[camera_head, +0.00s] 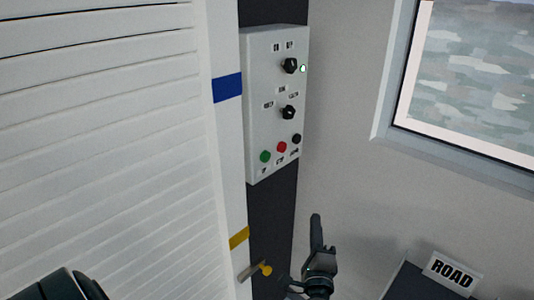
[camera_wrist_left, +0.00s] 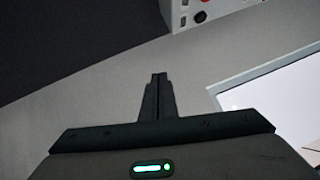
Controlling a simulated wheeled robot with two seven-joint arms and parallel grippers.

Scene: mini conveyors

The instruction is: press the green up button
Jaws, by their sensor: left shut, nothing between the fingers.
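The green button (camera_head: 265,156) is at the lower left of a pale grey control box (camera_head: 262,110) on a dark post. A red button (camera_head: 282,147) and a black button (camera_head: 296,139) sit to its right in the same row. My left gripper (camera_head: 315,218) is below and to the right of the box, apart from it, pointing up. Its fingers are shut and empty, as the left wrist view (camera_wrist_left: 159,76) also shows. There, only a corner of the box (camera_wrist_left: 178,18) shows beyond the fingertips; I cannot make out the green button. My right gripper is not in view.
A white slatted shutter (camera_head: 110,130) fills the left, with a frame bearing blue and yellow bands. A yellow-ended knob (camera_head: 266,270) sticks out low on the post. A window (camera_head: 470,80) is at right, a ROAD sign (camera_head: 452,272) below it.

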